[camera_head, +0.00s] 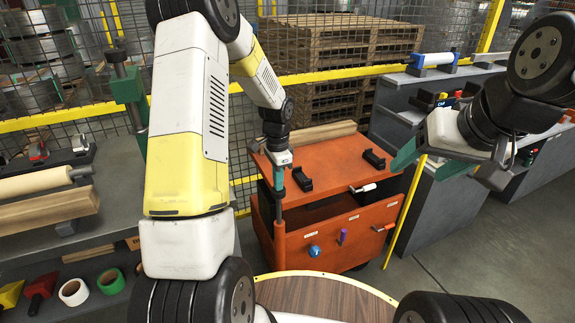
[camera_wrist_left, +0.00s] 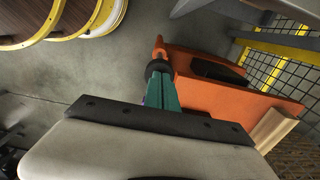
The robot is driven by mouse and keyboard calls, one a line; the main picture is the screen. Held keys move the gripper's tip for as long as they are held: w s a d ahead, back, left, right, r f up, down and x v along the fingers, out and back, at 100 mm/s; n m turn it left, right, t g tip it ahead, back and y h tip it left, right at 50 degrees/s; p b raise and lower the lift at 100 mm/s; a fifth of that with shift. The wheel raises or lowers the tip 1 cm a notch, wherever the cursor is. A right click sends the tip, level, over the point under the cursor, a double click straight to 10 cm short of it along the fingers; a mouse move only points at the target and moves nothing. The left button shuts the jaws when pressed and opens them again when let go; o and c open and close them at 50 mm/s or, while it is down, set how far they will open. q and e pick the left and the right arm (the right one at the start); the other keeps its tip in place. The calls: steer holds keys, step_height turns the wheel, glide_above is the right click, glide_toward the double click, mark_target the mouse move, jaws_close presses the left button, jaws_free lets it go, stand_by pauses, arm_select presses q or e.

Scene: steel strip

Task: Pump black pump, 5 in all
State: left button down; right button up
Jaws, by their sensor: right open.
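My left gripper (camera_head: 279,177) points down over the left front corner of the orange cart. Its teal fingers (camera_wrist_left: 163,92) look closed together in the left wrist view. Just beyond their tips is a round black part (camera_wrist_left: 157,68) with an orange piece (camera_wrist_left: 160,46) behind it; this may be the black pump. In the head view a slim dark upright (camera_head: 278,208) stands directly below the fingers, above an orange post (camera_head: 280,243). I cannot tell whether the fingertips touch it. My right gripper (camera_head: 463,152) has its teal fingers spread wide and empty, to the right of the cart.
The orange cart (camera_head: 325,155) carries black brackets (camera_head: 374,158) and a white roller (camera_head: 362,188). A blue knob (camera_head: 314,250) and a purple item (camera_head: 342,237) are on its front. A grey bench (camera_head: 50,225) is at left, grey cabinets (camera_head: 450,210) at right. Yellow-framed mesh fencing stands behind.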

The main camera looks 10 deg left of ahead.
arm_select(q)
steer(key=shift+f, duration=0.45)
steer(key=shift+r, duration=2.85)
step_height(320, 180, up, 7)
